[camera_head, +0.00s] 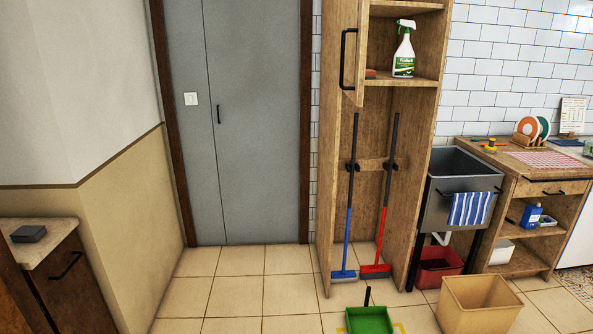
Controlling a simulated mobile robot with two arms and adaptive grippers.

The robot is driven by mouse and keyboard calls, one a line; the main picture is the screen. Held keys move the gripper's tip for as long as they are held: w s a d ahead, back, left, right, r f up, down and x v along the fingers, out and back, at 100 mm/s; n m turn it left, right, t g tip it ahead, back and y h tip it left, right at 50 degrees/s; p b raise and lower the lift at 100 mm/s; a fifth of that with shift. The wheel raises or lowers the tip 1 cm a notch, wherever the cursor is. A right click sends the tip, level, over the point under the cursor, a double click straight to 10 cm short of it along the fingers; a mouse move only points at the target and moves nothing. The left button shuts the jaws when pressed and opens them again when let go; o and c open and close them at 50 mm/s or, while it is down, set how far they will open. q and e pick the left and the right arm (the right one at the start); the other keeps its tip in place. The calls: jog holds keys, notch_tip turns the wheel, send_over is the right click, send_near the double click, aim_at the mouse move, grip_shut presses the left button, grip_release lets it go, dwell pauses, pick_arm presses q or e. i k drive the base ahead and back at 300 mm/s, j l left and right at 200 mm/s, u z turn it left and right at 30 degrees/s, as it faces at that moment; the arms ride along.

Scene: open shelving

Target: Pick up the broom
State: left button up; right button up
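Two long-handled brooms or brushes stand upright, leaning slightly, in the open lower part of a tall wooden cabinet (418,170). The left one (347,228) has a black and blue handle and a blue head on the floor. The right one (382,232) has a black and red handle and a red head. Dark clips on a crossbar hold both handles about midway. I cannot tell which of them is the broom meant. Neither of my grippers is in view.
A green dustpan (370,321) with a dark upright handle and a tan open box (478,304) sit on the floor in front of the cabinet. A red bucket (438,266) is under the grey sink (455,205). The tiled floor to the left is clear. A small cabinet door (350,50) hangs open above.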

aim_at(377, 271)
jog(key=i, duration=2.05)
